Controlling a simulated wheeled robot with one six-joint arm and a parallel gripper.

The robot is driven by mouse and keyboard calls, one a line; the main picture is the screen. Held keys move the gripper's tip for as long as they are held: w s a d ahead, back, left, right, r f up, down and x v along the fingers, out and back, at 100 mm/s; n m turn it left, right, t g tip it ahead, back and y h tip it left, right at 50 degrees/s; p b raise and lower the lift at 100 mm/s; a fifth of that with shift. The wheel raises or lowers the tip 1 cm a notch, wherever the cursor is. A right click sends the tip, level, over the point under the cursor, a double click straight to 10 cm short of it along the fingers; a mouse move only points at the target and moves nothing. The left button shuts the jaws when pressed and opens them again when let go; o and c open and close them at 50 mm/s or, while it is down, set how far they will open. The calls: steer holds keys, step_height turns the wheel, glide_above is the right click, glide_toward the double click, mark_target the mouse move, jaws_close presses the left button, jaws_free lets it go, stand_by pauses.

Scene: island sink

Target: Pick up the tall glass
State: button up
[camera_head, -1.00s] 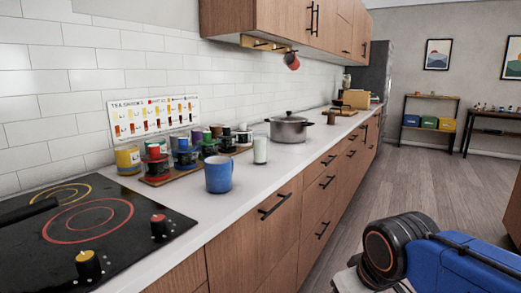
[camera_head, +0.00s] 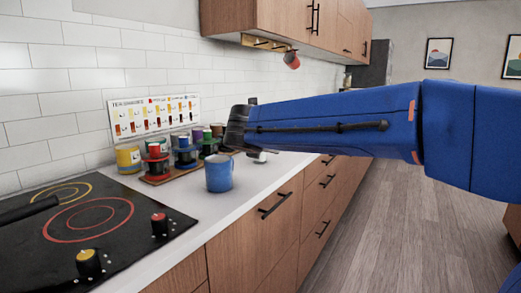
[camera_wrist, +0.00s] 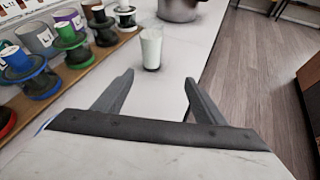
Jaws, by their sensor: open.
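The tall glass (camera_wrist: 151,47) stands upright on the white counter in the wrist view, filled with something white. It is ahead of my gripper (camera_wrist: 158,82), roughly in line with the gap between the two fingers. The fingers are spread apart with nothing between them. In the head view my blue arm reaches across the counter and hides most of the glass; only a small white part (camera_head: 261,157) shows below the arm.
A blue mug (camera_head: 219,174) stands on the counter near the arm's end. A tray of colourful tea containers (camera_wrist: 68,45) lies left of the glass. A steel pot (camera_wrist: 178,8) stands behind the glass. The cooktop (camera_head: 90,230) is at the left.

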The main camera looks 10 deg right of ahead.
steer(key=shift+n+t, duration=0.3)
steer(key=shift+n, duration=0.5)
steer(key=x, duration=0.6)
steer(key=a+x, duration=0.1)
steer(key=x, duration=0.5)
steer(key=w+a+r+x, duration=0.1)
steer(key=x, duration=0.4)
steer(key=shift+w+d, duration=0.2)
steer(key=shift+w, duration=0.25)
steer(key=c, duration=1.2)
